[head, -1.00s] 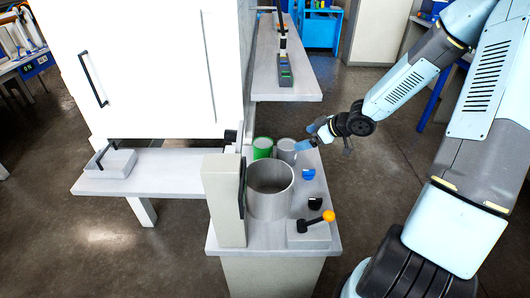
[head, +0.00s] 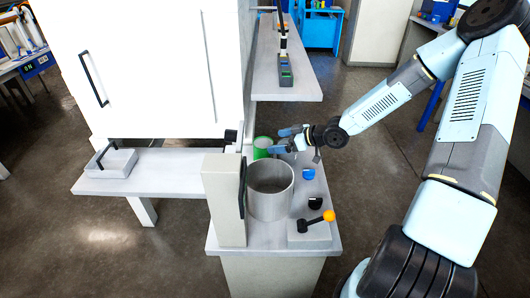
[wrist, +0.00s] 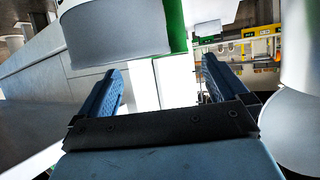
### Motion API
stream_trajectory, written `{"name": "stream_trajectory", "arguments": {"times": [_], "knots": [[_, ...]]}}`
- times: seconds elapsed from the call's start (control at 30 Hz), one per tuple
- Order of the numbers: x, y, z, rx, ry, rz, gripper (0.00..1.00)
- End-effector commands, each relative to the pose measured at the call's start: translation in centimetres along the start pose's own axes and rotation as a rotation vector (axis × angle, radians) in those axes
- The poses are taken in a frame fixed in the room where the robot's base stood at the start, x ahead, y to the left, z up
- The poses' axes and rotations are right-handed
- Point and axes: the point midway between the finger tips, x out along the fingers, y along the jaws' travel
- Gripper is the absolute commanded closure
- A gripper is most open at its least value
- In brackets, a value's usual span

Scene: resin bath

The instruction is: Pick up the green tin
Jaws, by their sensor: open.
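The green tin (head: 263,144) stands upright at the far end of the bench, behind the large grey pot (head: 270,190). My gripper (head: 283,141) is open and close to the right of the tin in the head view, with its fingers towards it. Whether they touch cannot be told. A plain grey tin beside the green one is now mostly hidden by my gripper. In the wrist view the two open fingers (wrist: 160,78) have no object clearly between them. A pale grey cylinder shows beyond them at upper left, with a green strip (wrist: 175,25) along its right side.
A white cabinet (head: 145,70) stands left of the tins. A grey panel (head: 223,198) stands left of the pot. Open floor lies right of the bench.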

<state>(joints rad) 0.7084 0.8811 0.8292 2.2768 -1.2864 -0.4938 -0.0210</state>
Motion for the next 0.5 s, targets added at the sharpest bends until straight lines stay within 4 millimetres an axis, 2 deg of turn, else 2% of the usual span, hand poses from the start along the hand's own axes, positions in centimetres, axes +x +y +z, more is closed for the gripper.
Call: {"name": "stream_trajectory", "arguments": {"times": [0.27,0.5], "knots": [[1.4,-0.1,0.0,0.000,0.000,-0.001,0.00],[4.4,-0.2,-0.1,0.000,0.000,-0.001,0.00]]}}
